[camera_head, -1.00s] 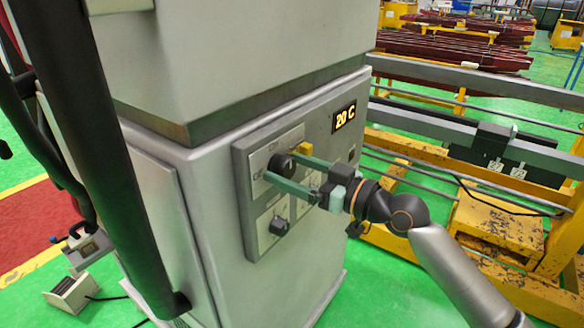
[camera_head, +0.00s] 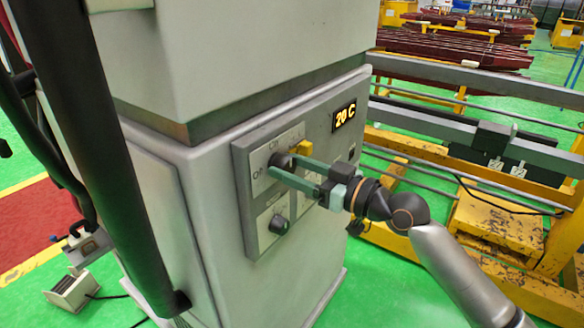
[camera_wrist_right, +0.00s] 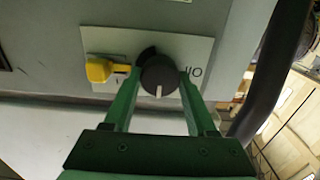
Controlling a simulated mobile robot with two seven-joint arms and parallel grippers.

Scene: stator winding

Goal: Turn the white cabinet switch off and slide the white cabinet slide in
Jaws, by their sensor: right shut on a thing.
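The white cabinet (camera_head: 225,215) has a grey control panel on its front. A round dark switch knob (camera_head: 279,160) sits on the panel's upper plate, beside "On" and "Off" lettering. My right gripper (camera_head: 283,166) is shut on this knob, with its green fingers on either side. In the right wrist view the knob (camera_wrist_right: 158,75) shows between the fingers, its white mark pointing down in the picture. A yellow tab (camera_head: 301,148) stands out right of the knob; it also shows in the wrist view (camera_wrist_right: 98,70). I cannot tell whether it is the slide. My left gripper is not in view.
A second dark knob (camera_head: 278,225) sits lower on the panel. Grey rails (camera_head: 480,80) and a yellow frame (camera_head: 495,225) stand to the right. Thick dark tubes (camera_head: 95,130) cross the left side.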

